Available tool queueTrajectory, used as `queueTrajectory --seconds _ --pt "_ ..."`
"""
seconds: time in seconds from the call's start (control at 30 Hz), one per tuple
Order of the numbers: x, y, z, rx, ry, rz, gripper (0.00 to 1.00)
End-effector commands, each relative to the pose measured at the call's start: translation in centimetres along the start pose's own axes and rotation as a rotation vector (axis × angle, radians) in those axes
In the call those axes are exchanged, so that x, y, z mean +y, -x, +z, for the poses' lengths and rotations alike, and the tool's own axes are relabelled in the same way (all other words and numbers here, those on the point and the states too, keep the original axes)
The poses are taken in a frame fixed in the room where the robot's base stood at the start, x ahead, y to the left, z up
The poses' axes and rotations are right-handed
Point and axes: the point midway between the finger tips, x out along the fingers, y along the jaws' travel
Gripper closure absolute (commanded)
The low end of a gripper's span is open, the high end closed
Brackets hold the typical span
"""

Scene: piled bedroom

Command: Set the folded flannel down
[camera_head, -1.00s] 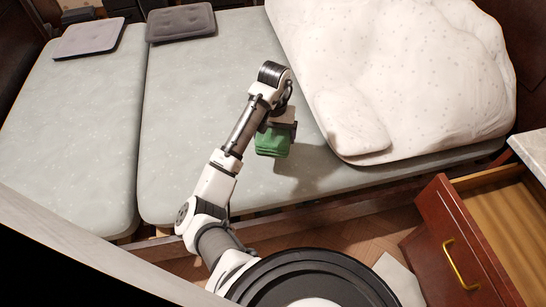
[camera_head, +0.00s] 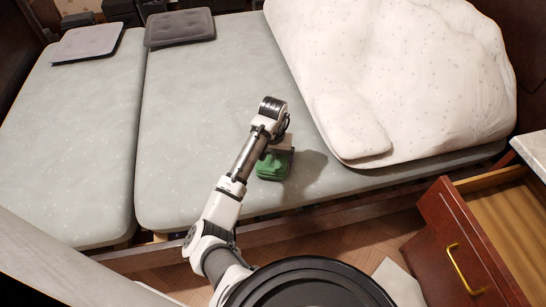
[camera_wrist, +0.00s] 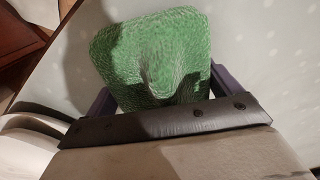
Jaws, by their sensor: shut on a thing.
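The folded flannel (camera_head: 272,168) is green and thick, and it hangs at the end of my arm over the front part of the middle mattress (camera_head: 190,130). In the wrist view the flannel (camera_wrist: 155,55) fills the space between the two dark fingers, with a fold in its middle. My gripper (camera_wrist: 158,90) is shut on it. In the head view my gripper (camera_head: 276,155) is partly hidden by my wrist. A shadow lies just right of the flannel. I cannot tell whether the flannel touches the mattress.
A white speckled duvet (camera_head: 410,70) and a white pillow (camera_head: 352,125) lie to the right. Grey cushions (camera_head: 180,27) lie at the back. An open drawer (camera_head: 462,245) stands at the lower right. The mattress left of the flannel is bare.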

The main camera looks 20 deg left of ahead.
Motion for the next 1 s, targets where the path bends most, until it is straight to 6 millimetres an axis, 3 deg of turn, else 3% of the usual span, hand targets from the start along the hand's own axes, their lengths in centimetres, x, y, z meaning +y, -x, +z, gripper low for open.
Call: queueTrajectory --seconds 0.07,0.1,0.17,0.4,0.57,1.0 --pt "0.0 -0.2 0.0 0.0 0.001 0.001 0.4" --pt "0.0 -0.3 0.0 0.0 0.001 0.001 0.09" --pt "0.0 -0.3 0.0 0.0 0.0 0.0 0.01" --pt "0.0 -0.2 0.0 0.0 0.0 0.0 0.0" --pt "0.1 1.2 -0.1 0.003 -0.002 0.001 0.0" --pt "-0.1 10.5 0.0 0.002 -0.001 -0.004 0.0"
